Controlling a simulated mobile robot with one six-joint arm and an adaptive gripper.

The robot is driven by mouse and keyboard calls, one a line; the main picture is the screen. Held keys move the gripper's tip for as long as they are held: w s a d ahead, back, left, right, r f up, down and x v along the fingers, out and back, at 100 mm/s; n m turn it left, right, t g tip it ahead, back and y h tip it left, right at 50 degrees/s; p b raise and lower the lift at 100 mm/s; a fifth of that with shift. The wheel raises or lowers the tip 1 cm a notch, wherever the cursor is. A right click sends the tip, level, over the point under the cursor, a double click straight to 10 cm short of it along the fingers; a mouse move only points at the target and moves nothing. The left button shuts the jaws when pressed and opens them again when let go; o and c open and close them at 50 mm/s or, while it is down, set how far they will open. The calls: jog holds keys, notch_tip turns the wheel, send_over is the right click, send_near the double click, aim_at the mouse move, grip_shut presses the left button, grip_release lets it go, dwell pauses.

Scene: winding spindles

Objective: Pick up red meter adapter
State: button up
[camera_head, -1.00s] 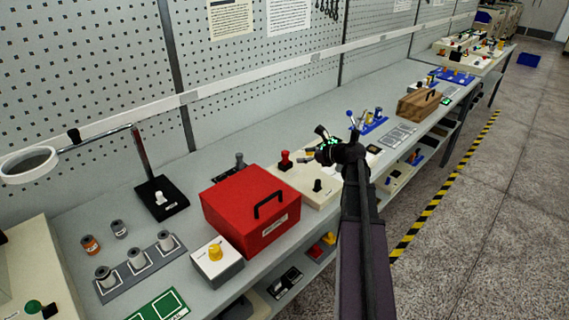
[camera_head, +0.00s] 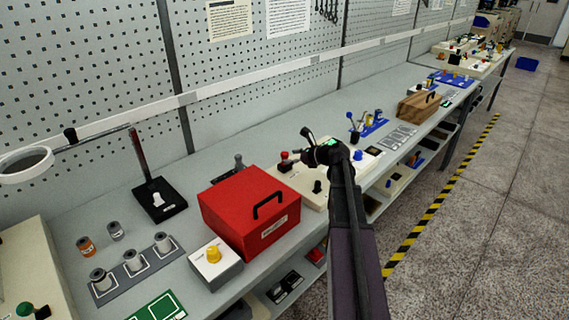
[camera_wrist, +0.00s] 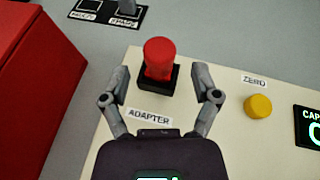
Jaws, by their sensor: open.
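The red meter adapter (camera_wrist: 159,58) is a red cylinder standing in a black square base (camera_wrist: 156,79) on a cream panel, behind a label reading ADAPTER. In the wrist view my gripper (camera_wrist: 166,80) is open, with one finger on each side of the adapter and visible gaps to both. I cannot tell the height of the fingertips over the panel. In the head view the adapter (camera_head: 285,158) shows small on the cream panel (camera_head: 302,185), just left of my gripper (camera_head: 306,145).
A red box (camera_head: 250,210) with a black handle stands left of the panel and also shows in the wrist view (camera_wrist: 35,85). A yellow ZERO button (camera_wrist: 258,106) and a dark display (camera_wrist: 309,126) sit right of the adapter. Black labelled slots (camera_wrist: 108,10) lie behind.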

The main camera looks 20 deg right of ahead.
aim_at(285, 157)
jog(key=shift+b+x, duration=0.4)
jog(key=shift+x, duration=1.2)
jog(key=shift+s, duration=0.1)
grip_shut()
